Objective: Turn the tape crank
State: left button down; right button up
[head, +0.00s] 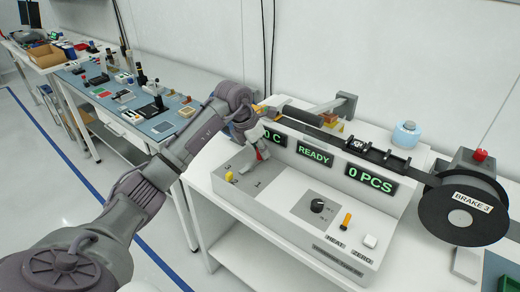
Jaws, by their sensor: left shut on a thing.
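My left gripper (258,146) reaches in from the left, pointing down over the left end of the white test handler (270,203). It is shut on a small red part between its fingers, which appears to be the handle of the tape crank (259,154). The rest of the crank is mostly hidden by the fingers. A black tape track (345,142) runs along the back to a large black reel (462,215) labelled BRAKE 3 at the right. Green displays show READY (314,152) and 0 PCS (371,180). My right gripper is not in view.
On the handler's deck are a black knob (318,205), an orange lever (346,221), a white button (370,241) and a yellow knob (229,176). A blue-and-white roll (406,134) stands behind the track. A bench with parts (150,120) stands at the left.

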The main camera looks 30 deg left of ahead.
pick_arm(q)
jog(key=m, duration=0.2)
jog(key=d+m+h+b, duration=0.1)
jog(key=m, duration=0.1)
jog(key=s+d+m+g+h, duration=0.1)
jog(key=shift+m+b, duration=0.3)
jog(key=shift+m, duration=0.1)
jog(key=m, duration=0.1)
jog(key=s+d+m+g+b, duration=0.1)
jog(key=m, duration=0.1)
jog(key=shift+m+h, duration=0.3)
jog(key=m, duration=0.1)
jog(key=s+m+g, duration=0.1)
jog(key=shift+d+m+g+b, duration=0.3)
jog(key=shift+m, duration=0.1)
jog(key=m, duration=0.1)
jog(key=s+m+g+b, duration=0.1)
jog(key=m, duration=0.1)
jog(key=shift+s+d+m, duration=0.2)
jog(key=shift+m, duration=0.1)
jog(key=m, duration=0.1)
jog(key=s+m+g+b, duration=0.1)
jog(key=shift+m, duration=0.4)
jog(key=shift+s+a+m+g+y+b, duration=0.25)
jog(key=shift+s+m+g, duration=0.2)
jog(key=shift+m, duration=0.65)
jog(key=shift+s+a+m+g+y+b, duration=0.15)
jog(key=shift+s+m+g+y, duration=0.25)
jog(key=shift+m, duration=0.7)
